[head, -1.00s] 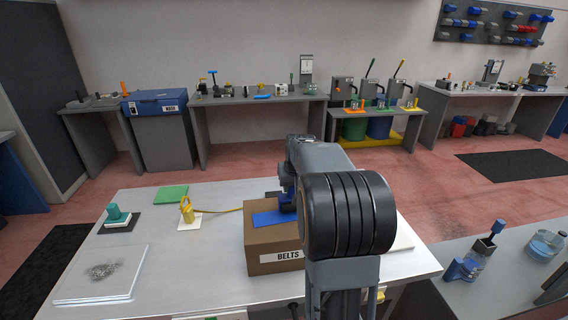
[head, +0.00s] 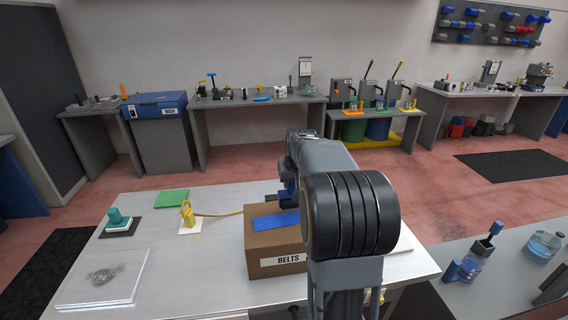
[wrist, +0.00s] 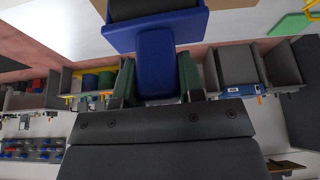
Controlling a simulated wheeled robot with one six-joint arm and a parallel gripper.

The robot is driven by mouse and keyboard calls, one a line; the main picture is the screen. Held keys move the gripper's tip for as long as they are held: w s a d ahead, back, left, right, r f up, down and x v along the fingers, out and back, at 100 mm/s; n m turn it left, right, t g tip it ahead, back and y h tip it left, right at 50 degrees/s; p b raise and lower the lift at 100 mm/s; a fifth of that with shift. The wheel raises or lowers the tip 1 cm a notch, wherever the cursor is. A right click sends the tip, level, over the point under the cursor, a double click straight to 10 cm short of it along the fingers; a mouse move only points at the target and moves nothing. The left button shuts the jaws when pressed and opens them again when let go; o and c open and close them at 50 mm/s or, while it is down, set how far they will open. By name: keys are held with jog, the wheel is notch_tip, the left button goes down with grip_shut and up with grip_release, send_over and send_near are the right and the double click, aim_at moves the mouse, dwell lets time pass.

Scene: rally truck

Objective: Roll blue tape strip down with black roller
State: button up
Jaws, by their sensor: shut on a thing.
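My gripper (wrist: 156,78) is shut on the blue handle (wrist: 155,62) of the roller, with a green-edged finger on each side. The black roller (wrist: 152,8) is at the top of the wrist view, in a blue frame and cut off by the edge. In the head view a blue part of the tool (head: 287,192) shows just beyond the blue tape strip (head: 275,221). The strip lies on top of the brown BELTS box (head: 262,245). My arm hides the strip's right part and most of the gripper. I cannot tell whether the roller touches the box.
On the silver table (head: 195,275), a yellow tape dispenser (head: 187,212) stands left of the box, with a yellow strip reaching toward it.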

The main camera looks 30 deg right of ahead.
jog(key=shift+w+r+p, duration=0.2)
jog(key=shift+r+p, duration=0.4)
jog(key=shift+r, duration=0.45)
jog(key=shift+r+p, duration=0.95)
jog(key=shift+r, duration=0.5)
